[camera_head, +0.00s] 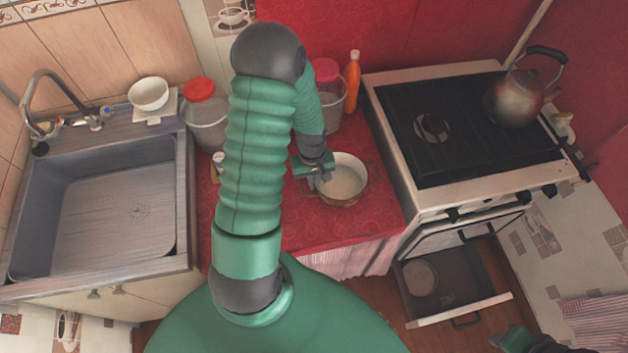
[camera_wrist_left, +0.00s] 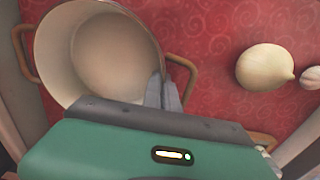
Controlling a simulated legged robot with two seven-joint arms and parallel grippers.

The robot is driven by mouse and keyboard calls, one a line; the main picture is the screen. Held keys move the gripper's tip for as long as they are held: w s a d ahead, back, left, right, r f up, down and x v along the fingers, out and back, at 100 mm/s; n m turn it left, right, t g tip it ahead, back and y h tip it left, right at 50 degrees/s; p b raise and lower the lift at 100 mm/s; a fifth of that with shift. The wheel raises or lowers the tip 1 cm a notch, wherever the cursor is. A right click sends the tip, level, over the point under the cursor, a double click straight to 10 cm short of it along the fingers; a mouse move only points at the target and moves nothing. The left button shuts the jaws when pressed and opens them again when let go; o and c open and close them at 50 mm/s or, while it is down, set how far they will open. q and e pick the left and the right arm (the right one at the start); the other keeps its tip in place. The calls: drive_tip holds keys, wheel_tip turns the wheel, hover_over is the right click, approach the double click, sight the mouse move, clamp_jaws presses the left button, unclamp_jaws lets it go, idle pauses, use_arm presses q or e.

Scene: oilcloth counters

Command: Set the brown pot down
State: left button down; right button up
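The brown pot (camera_head: 346,196) has a pale inside and two side handles. It is over the red counter between the sink and the stove and looks upright; I cannot tell whether its base touches the cloth. In the left wrist view the pot (camera_wrist_left: 105,50) fills the upper left. My left gripper (camera_head: 318,178) is at its left rim. In the wrist view the left fingers (camera_wrist_left: 162,91) are close together on either side of the rim, near one handle, and look shut on it. Part of my right arm (camera_head: 525,342) shows at the bottom right; its fingertips cannot be made out.
A yellow onion (camera_wrist_left: 264,67) and a garlic-like bulb (camera_wrist_left: 311,78) lie on the cloth near the pot. Jars with red lids (camera_head: 207,118) and an orange bottle (camera_head: 353,75) stand behind. The stove (camera_head: 460,130) holds a kettle (camera_head: 515,98); its oven door (camera_head: 465,308) is open.

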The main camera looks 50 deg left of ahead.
use_arm(q)
drive_tip(key=shift+d+r, duration=0.15)
drive_tip(key=shift+d, duration=0.35)
drive_tip(key=shift+s+d, duration=0.1)
drive_tip(key=c, duration=2)
unclamp_jaws()
drive_tip(key=o, duration=0.3)
drive_tip(key=shift+a+f, duration=0.25)
drive_tip(key=shift+a, duration=0.1)
drive_tip(key=shift+a+f, duration=0.1)
drive_tip(key=shift+a, duration=0.15)
wheel_tip(320, 180, up, 12)
drive_tip(key=shift+s+d+r+m+t, duration=0.1)
drive_tip(key=shift+d+r+m+t, duration=0.45)
drive_tip(key=shift+d+m, duration=2.15)
drive_tip(key=shift+s+d+r+m+t, duration=0.2)
drive_tip(key=shift+d+r+m, duration=1.05)
drive_tip(key=shift+d, duration=2.7)
drive_tip(key=shift+s+d+r+m+t, duration=0.1)
drive_tip(key=shift+d+r+m+t, duration=0.3)
drive_tip(key=shift+d+m, duration=2.45)
use_arm(e)
drive_tip(key=shift+d+r, duration=0.15)
drive_tip(key=shift+r, duration=0.1)
